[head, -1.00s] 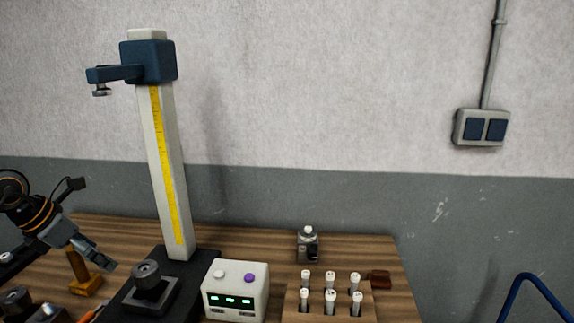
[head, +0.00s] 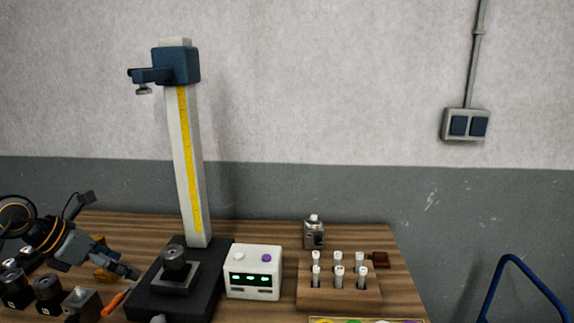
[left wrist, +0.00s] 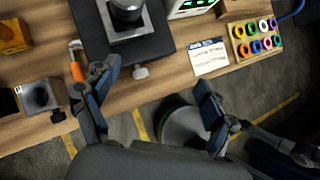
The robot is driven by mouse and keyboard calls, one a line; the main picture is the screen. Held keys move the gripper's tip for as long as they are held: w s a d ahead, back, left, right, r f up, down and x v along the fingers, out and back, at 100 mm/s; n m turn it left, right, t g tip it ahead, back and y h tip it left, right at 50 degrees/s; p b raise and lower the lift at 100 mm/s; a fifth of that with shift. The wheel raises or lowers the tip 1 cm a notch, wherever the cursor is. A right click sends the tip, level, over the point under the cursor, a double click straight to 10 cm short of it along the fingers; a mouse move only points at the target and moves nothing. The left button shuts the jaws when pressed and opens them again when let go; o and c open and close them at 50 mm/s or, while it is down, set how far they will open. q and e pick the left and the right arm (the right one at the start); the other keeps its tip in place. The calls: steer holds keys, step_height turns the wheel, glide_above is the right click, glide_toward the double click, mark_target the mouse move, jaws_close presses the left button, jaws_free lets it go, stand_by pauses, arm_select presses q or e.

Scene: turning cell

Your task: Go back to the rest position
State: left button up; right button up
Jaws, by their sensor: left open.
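My left gripper (head: 128,270) is at the lower left of the head view, beside the black base of the height gauge (head: 188,165). In the left wrist view my left gripper (left wrist: 158,76) has its two fingers wide apart with nothing between them. The table edge and the floor show between and beyond the fingers. An orange-handled tool (left wrist: 76,63) lies close to the left finger in that view; I cannot tell if they touch. My right gripper is not seen clearly in either view.
On the wooden table stand a display box (head: 254,272), a rack of white-capped vials (head: 338,296), a small metal device (head: 314,232) and several dark blocks (head: 48,294). A card (left wrist: 209,58) and a tray of coloured rings (left wrist: 240,32) lie near the front edge. A blue tube frame (head: 488,300) stands right.

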arm_select(q)
steer(key=s+d+r+n+t+h, duration=0.15)
steer(key=d+h, duration=0.35)
steer(key=d, duration=0.5)
steer(key=d+r+n+t+h, duration=0.25)
steer(key=d+h, duration=0.25)
steer(key=d, duration=0.6)
steer(key=s+a+f+n+t+y, duration=0.3)
steer(key=a+f+n+y, duration=0.35)
steer(key=n, duration=0.85)
steer(key=s+a+f+n+t+y, duration=0.2)
steer(key=a+f+n+t+y, duration=0.15)
steer(key=f+n+y, duration=0.95)
steer(key=s+d+f+n+g+h, duration=0.15)
steer(key=s+f+n+g, duration=0.4)
steer(key=s, duration=0.65)
steer(key=s+f+n+g+h, duration=0.35)
steer(key=s+f+g, duration=0.35)
steer(key=s, duration=0.6)
step_height(320, 180, down, 25)
steer(key=g, duration=0.1)
steer(key=s+a+f+g+y, duration=0.1)
steer(key=s+a+f, duration=0.1)
steer(key=s+f, duration=1.6)
steer(key=shift+s+a+g, duration=0.15)
steer(key=shift+a+g, duration=0.15)
